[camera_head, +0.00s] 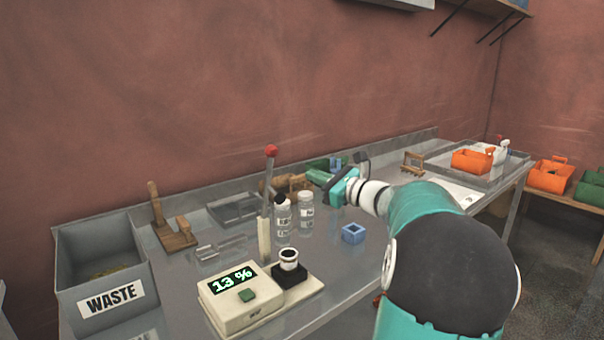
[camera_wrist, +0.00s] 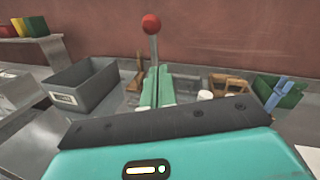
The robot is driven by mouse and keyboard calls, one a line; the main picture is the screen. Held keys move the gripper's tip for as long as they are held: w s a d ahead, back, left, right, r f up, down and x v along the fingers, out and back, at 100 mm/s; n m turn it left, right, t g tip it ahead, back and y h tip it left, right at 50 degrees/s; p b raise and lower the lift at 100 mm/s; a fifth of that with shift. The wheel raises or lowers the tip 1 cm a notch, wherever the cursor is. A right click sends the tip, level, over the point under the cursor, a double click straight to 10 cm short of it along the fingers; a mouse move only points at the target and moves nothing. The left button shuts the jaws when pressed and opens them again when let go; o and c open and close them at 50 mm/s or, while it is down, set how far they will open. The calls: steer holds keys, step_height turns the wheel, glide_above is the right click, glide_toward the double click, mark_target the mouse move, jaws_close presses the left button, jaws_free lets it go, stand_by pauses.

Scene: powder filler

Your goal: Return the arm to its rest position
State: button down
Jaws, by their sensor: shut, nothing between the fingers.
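My teal arm reaches in from the lower right of the head view and extends over the workbench (camera_head: 335,262). My gripper (camera_head: 318,177) is at its far end, above the back part of the bench, and points left. In the wrist view my gripper (camera_wrist: 157,78) shows two pale green fingers lying together with nothing between them. The lever with a red ball (camera_wrist: 152,24) stands beyond the fingers in that view. I cannot tell whether the gripper touches anything, but it looks raised above the bench.
Two bottles (camera_head: 306,215) and a blue block (camera_head: 353,233) stand near my arm. A grey WASTE bin (camera_head: 110,300) is at left, an orange crate (camera_head: 470,161) at right.

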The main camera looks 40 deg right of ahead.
steer(key=s+a+f+n+g+y, duration=0.1)
steer(key=a+f+n+g, duration=0.2)
steer(key=a, duration=0.7)
steer(key=a+f+n+g+y, duration=0.1)
steer(key=a+f+n+g, duration=0.15)
steer(key=a+n, duration=0.5)
steer(key=s+a+f+n+g+y, duration=0.1)
steer(key=a+f+n+g+y, duration=0.2)
steer(key=a, duration=0.9)
steer(key=s+a+f+n+g+h, duration=0.2)
steer(key=s+a+f+n+h, duration=0.1)
steer(key=s+a+n, duration=0.3)
steer(key=s+a+f+n+g+h, duration=0.2)
steer(key=s+a+n, duration=0.4)
steer(key=s+n, duration=0.5)
steer(key=shift+a+f+n+h, duration=0.2)
steer(key=shift+f+n+h, duration=0.55)
steer(key=shift+h, duration=0.35)
steer(key=shift+s+d, duration=0.1)
steer(key=shift+d, duration=0.05)
